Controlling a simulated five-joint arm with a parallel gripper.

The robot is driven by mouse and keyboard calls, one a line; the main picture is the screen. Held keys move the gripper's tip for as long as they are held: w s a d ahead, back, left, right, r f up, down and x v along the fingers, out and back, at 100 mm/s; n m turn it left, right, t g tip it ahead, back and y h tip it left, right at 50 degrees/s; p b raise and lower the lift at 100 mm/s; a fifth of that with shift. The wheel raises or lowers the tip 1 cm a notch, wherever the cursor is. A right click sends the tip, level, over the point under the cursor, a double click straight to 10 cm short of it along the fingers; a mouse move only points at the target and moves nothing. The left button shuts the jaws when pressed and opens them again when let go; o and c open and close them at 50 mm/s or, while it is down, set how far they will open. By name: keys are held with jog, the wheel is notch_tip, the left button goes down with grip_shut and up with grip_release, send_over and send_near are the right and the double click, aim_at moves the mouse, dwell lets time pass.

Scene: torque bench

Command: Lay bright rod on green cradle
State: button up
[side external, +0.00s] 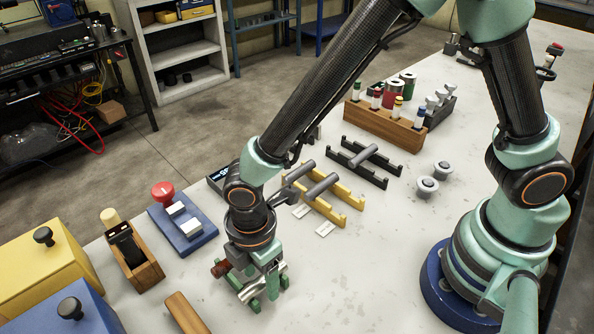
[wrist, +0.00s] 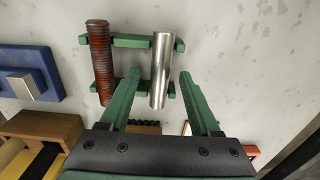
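The bright rod (wrist: 161,68) is a shiny silver cylinder lying across the two rails of the green cradle (wrist: 130,41) in the wrist view. A rusty brown rod (wrist: 100,60) lies across the same rails to its left. My gripper (wrist: 160,72) is open, with one green finger on each side of the bright rod and a gap showing on both sides. In the side external view my gripper (side external: 265,284) is low over the green cradle (side external: 228,281) and hides much of it. The brown rod's end (side external: 220,268) shows at the left.
A yellow cradle (side external: 345,198) and a black cradle (side external: 375,178) hold grey rods behind my gripper. A blue block with a red button (side external: 163,192) and a wooden box (side external: 146,272) stand to the left.

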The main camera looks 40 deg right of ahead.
aim_at(260, 280)
notch_tip(260, 280, up, 12)
dwell(0.6)
jog(key=w+d+r+m+t, duration=0.1)
jog(key=d+r+m+t, duration=0.1)
jog(key=d+r+m, duration=0.3)
jog(key=w+d+r+m+t, duration=0.1)
jog(key=d+r+m+t, duration=0.2)
jog(key=d+m, duration=1)
jog(key=d+r, duration=0.2)
jog(key=d, duration=0.6)
jog(key=shift+d+r+t, duration=0.25)
jog(key=shift+r+t, duration=0.05)
